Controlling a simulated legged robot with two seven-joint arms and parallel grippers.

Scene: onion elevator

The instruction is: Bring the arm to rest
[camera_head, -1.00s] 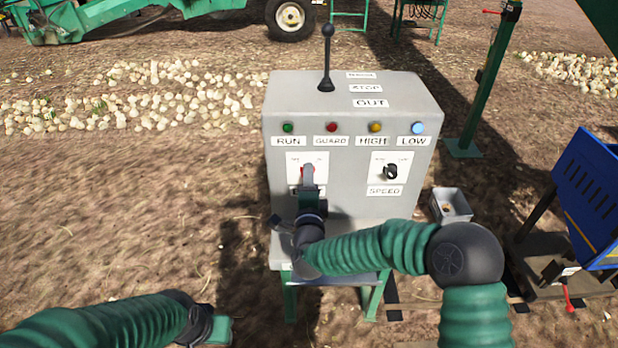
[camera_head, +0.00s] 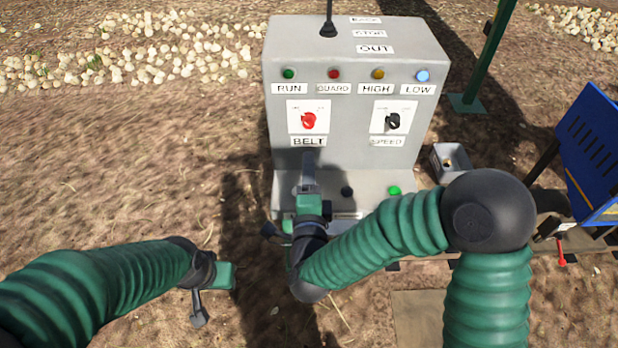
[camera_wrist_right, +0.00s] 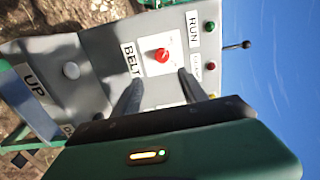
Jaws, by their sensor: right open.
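My right gripper (camera_head: 308,165) is in front of the grey control box, over its lower ledge, below the red BELT knob (camera_head: 309,121). In the right wrist view its two fingers (camera_wrist_right: 158,92) stand apart with nothing between them, and the red knob (camera_wrist_right: 162,56) shows beyond them. A gap separates the fingers from the knob. My left gripper (camera_head: 222,276) is low at the left over bare soil, and its fingers are not clear enough to judge.
The grey control box (camera_head: 350,60) has a black lever (camera_head: 328,20), a SPEED knob (camera_head: 393,121), indicator lights and a ledge with a green button (camera_head: 394,190). A blue machine (camera_head: 590,150) and small grey box (camera_head: 450,161) stand right. Soil at left is open.

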